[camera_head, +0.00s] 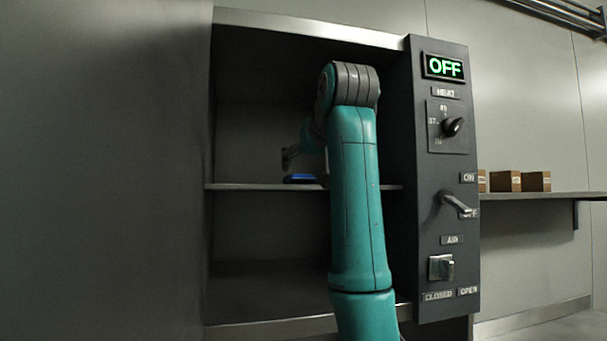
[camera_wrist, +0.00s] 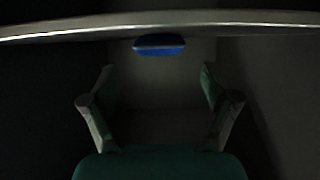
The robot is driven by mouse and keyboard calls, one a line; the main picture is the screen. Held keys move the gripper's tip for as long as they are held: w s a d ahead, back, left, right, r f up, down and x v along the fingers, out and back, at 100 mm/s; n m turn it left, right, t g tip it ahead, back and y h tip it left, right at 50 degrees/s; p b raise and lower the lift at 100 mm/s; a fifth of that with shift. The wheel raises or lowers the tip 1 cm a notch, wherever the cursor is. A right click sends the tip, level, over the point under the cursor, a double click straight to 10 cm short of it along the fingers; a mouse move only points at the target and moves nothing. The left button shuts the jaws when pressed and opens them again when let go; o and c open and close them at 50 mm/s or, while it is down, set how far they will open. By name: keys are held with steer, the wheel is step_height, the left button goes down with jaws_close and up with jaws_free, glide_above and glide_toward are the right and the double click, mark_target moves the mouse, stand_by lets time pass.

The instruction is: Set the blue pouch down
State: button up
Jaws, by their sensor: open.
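The blue pouch (camera_head: 299,178) lies on the middle shelf (camera_head: 262,187) inside the open dark cabinet, close to the shelf's front edge in the head view. In the wrist view the pouch (camera_wrist: 158,45) shows as a small blue shape just beyond my fingertips, centred between them. My gripper (camera_wrist: 157,70) is open, its two fingers spread wide with nothing between them, apart from the pouch. In the head view my gripper (camera_head: 288,158) is just above the shelf at the pouch's left, partly hidden by my arm.
A control panel (camera_head: 441,222) stands right of the cabinet opening, with an OFF display (camera_head: 444,67), a heat knob (camera_head: 452,127) and a lever (camera_head: 458,204). Several brown boxes (camera_head: 506,181) sit on a side shelf (camera_head: 545,196). The visible left part of the middle shelf is clear.

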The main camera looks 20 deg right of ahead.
steer(key=v, duration=0.6)
steer(key=shift+s, duration=0.2)
steer(key=shift+r, duration=0.15)
